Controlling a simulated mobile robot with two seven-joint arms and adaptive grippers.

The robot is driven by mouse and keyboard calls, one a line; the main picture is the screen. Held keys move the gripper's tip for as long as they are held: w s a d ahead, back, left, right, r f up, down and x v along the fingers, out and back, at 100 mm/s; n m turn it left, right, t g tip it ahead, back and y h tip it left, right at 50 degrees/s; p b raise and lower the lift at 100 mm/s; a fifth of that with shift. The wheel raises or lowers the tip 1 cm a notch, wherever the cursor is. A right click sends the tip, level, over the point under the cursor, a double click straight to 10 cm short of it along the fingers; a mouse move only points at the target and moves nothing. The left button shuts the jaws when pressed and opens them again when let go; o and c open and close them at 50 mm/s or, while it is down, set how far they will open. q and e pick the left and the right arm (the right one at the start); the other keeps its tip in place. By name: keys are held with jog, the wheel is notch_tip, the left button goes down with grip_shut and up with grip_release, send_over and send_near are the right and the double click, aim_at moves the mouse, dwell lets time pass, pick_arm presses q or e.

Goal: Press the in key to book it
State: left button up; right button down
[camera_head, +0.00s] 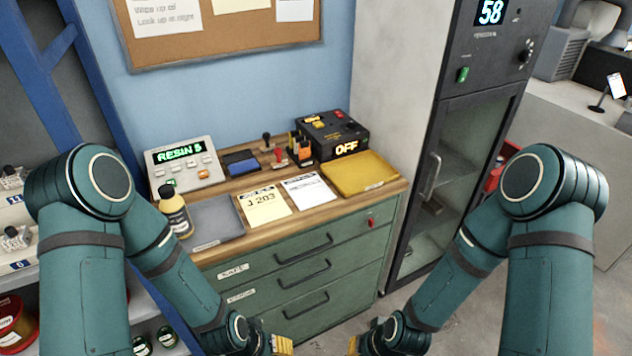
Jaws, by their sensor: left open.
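The grey keypad box (183,165) stands at the back left of the wooden bench top, with a lit green display reading "RESIN 5". Its sloped face has several pale keys, an orange key (203,174) and a green key (171,182). The key labels are too small to read, so I cannot tell which is the in key. My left gripper (283,346) is at the bottom edge, in front of the drawers, well below and apart from the keypad. It is open. My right gripper (353,346) is also at the bottom edge, mostly cut off or hidden.
An amber bottle (175,214) stands in front of the keypad, beside a grey mat (214,221). Stamps, a black box reading "OFF" (333,137), note sheets and a yellow tray (359,172) fill the bench. A tall dark cabinet (455,150) stands right.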

pick_arm(q)
grip_shut()
dwell(1.1)
